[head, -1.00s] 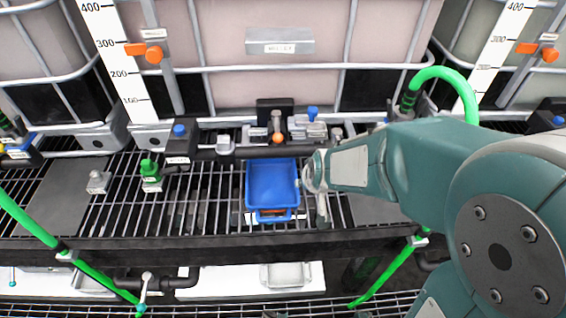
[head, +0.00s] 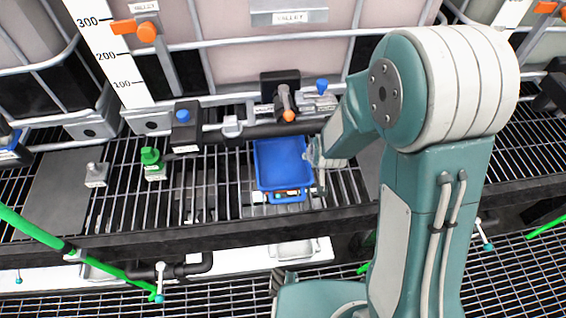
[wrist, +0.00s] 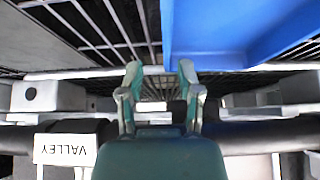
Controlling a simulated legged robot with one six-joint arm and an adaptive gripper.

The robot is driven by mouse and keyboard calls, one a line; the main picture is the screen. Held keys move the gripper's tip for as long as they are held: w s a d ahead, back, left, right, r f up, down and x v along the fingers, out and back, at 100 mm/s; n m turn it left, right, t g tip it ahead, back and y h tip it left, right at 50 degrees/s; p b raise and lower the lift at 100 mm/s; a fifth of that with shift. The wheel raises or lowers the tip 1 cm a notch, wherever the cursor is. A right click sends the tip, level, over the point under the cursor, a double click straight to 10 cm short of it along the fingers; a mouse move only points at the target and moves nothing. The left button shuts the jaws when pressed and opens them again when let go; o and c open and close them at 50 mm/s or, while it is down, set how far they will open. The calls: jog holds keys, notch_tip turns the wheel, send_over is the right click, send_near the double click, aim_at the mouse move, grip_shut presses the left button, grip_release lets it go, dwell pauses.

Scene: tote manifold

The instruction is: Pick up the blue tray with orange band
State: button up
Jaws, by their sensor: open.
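The blue tray (head: 281,163) sits on the grated rack in the middle of the head view, its open side up. Small orange and red patches show at its front end; a full band is not clear to see. In the wrist view the tray (wrist: 225,30) fills the top right. There my gripper (wrist: 160,72) has its two fingers apart with nothing held between them. The tray's edge is close to the fingers; contact cannot be told.
A valve with an orange knob (head: 288,115) stands just behind the tray. A green fitting (head: 152,163) and a grey fitting (head: 96,174) stand to the left. The rack's dark front beam (head: 200,228) runs below. Grating left of the tray is partly clear.

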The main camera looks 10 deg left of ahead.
aim_at(282, 162)
jog(key=x, duration=0.2)
jog(key=a+x, duration=0.1)
jog(key=x, duration=0.2)
jog(key=shift+a+f, duration=0.1)
jog(key=shift+f, duration=0.1)
jog(key=shift+w+f, duration=0.3)
jog(key=shift+f, duration=0.05)
grip_shut()
